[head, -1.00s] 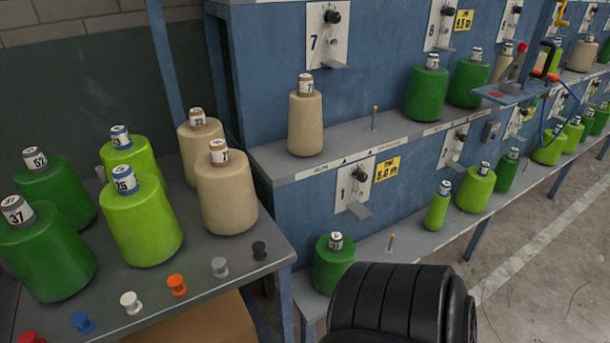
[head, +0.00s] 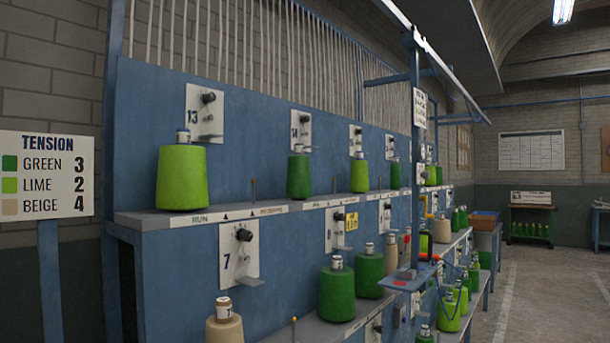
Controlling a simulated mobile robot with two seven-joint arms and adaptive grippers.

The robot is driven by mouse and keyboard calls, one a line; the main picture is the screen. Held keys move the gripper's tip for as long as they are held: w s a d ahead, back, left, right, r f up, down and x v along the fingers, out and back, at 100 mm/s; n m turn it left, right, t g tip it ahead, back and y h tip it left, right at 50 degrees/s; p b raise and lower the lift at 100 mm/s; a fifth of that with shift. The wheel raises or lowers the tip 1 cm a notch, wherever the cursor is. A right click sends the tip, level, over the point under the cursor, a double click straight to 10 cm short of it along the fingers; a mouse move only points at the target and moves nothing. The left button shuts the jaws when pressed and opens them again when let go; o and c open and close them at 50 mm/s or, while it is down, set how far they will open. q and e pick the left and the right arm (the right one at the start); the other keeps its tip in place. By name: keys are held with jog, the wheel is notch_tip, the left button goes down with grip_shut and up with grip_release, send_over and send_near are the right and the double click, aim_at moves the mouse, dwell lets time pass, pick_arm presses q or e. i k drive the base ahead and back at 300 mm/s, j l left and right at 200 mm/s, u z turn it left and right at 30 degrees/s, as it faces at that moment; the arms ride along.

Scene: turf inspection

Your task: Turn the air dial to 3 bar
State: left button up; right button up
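I cannot make out an air dial in the head view. A blue post (head: 415,130) hangs from an overhead rail and carries a small blue shelf (head: 408,279) with a red spot on it. A white sign with small print (head: 420,108) is high on the post. Neither of my grippers is in view.
The blue creel frame (head: 150,100) holds green, lime and beige cones on ledges, with numbered tension knobs (head: 208,99). A TENSION sign (head: 46,174) stands at left, reading green 3, lime 2, beige 4. Open floor (head: 540,300) lies at right.

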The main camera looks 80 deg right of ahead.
aim_at(426, 174)
jog(key=i+z, duration=0.1)
jog(key=z, duration=1.15)
